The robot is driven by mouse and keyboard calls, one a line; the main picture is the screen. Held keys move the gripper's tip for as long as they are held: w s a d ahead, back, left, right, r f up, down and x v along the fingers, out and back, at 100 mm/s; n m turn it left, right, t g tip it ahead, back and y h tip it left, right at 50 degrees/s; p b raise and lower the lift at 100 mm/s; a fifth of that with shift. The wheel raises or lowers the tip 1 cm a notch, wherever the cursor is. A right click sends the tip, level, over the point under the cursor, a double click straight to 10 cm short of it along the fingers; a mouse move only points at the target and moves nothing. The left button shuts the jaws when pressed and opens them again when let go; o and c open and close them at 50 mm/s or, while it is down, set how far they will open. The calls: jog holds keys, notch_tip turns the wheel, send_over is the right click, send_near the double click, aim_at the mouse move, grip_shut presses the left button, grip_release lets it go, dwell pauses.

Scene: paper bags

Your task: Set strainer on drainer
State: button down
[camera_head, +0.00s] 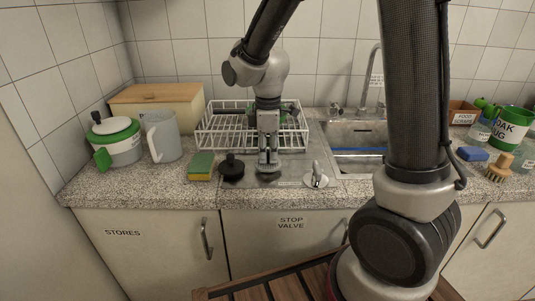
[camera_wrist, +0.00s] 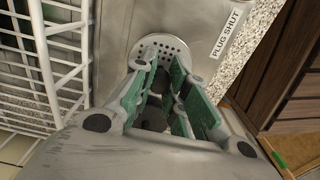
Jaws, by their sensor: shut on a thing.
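A round perforated metal strainer (camera_wrist: 172,45) shows beyond my fingertips in the wrist view. In the head view the strainer (camera_head: 269,169) is at the lower end of my gripper (camera_head: 268,157), over the front of the steel draining surface (camera_head: 318,150). My gripper, with green finger pads (camera_wrist: 165,88), points down and is shut on the strainer's upper part; the grip point is partly hidden. I cannot tell whether the strainer touches the steel. The white wire drainer rack (camera_head: 222,137) stands just behind my gripper, and its wires (camera_wrist: 48,60) fill the left of the wrist view.
A black knobbed plug (camera_head: 231,168) and a green-yellow sponge (camera_head: 201,167) lie left of my gripper. A small tap-like fitting (camera_head: 317,175) is close on the right, before the sink (camera_head: 357,136). A jug (camera_head: 163,136) and pot (camera_head: 116,144) stand farther left.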

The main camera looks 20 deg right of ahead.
aim_at(268, 151)
jog(key=shift+f, duration=0.2)
jog(key=shift+f, duration=0.2)
jog(key=c, duration=1.4)
grip_release()
jog(key=shift+r, duration=0.1)
notch_tip(268, 151, up, 11)
jog(key=s+d+r+m+t, duration=0.1)
jog(key=s+d+m, duration=0.3)
jog(key=s+d, duration=0.1)
jog(key=s+d+r+m+t, duration=0.2)
jog(key=s+d+m, duration=0.3)
jog(key=s, duration=0.2)
jog(key=s+d+r+m+t, duration=0.1)
jog(key=s+d+r+m, duration=0.1)
jog(key=s+d+m, duration=0.3)
jog(key=shift+s+r, duration=0.25)
jog(key=shift+s, duration=0.8)
